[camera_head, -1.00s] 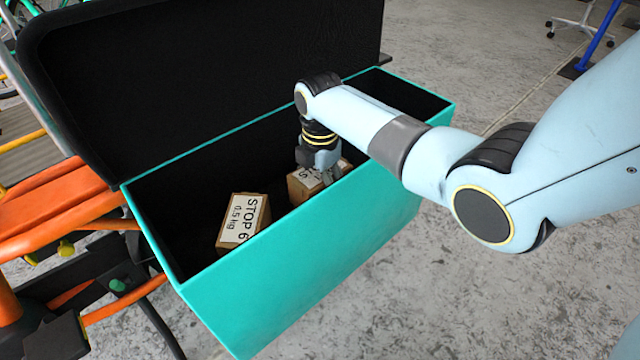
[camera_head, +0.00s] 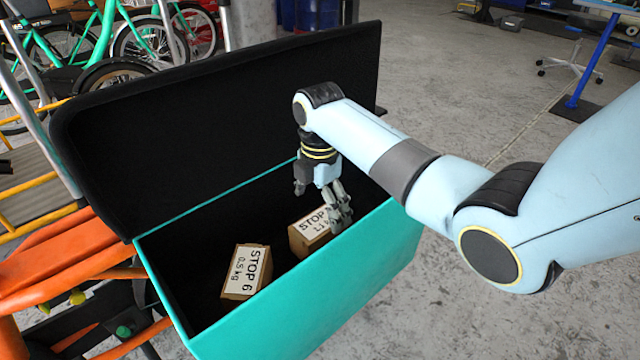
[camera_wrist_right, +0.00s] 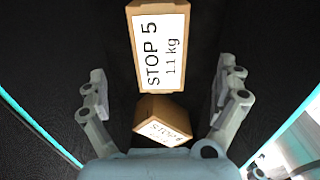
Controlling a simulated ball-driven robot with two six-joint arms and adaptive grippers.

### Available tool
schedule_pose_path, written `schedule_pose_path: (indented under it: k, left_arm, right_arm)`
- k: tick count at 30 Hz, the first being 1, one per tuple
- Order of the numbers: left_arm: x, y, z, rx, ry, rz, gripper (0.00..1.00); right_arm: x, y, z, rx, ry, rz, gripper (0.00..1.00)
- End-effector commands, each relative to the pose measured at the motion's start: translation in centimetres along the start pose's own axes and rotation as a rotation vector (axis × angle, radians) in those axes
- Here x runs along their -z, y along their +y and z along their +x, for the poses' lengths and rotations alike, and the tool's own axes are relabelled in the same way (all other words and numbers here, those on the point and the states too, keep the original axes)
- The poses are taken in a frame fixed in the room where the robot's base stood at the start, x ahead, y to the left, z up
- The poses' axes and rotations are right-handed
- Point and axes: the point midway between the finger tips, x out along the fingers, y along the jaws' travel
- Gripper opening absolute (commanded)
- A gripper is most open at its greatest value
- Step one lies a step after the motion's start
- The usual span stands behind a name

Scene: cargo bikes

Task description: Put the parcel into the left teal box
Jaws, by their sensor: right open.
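The teal box (camera_head: 300,318) stands open, with its black lid (camera_head: 230,120) raised behind it. Two brown cardboard parcels with white labels lie inside on the dark floor. My right gripper is open above the right parcel, fingers spread, holding nothing. My left gripper is out of view.
An orange bike frame (camera_head: 60,255) adjoins the box at the left. Green bikes (camera_head: 105,40) stand behind the lid. A blue post (camera_head: 592,60) and a wheeled chair base (camera_head: 572,65) are at the far right. Concrete floor lies open right of the box.

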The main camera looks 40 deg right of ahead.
Motion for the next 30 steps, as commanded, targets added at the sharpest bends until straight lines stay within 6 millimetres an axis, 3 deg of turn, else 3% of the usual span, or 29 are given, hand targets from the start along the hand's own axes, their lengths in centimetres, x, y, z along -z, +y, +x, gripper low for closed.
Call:
schedule_pose_path:
  k: [1, 6, 24, 26, 30]
  left_arm:
    - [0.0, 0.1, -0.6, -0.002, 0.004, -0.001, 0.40]
    - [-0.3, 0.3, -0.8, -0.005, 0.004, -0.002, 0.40]
    - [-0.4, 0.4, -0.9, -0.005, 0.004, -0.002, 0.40]
    - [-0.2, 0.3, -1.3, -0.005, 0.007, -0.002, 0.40]
    - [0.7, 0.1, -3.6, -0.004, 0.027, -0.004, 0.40]
  right_arm:
    - [0.0, 0.1, -1.2, -0.003, 0.000, 0.000, 0.99]
    - [0.0, 0.0, -2.4, 0.000, 0.000, 0.000, 0.99]
    - [0.0, 0.0, -2.6, 0.001, 0.001, 0.000, 0.99]
    - [0.0, 0.1, -3.2, -0.002, 0.000, 0.000, 0.99]
    - [0.0, 0.6, -6.4, -0.019, -0.001, 0.000, 0.99]
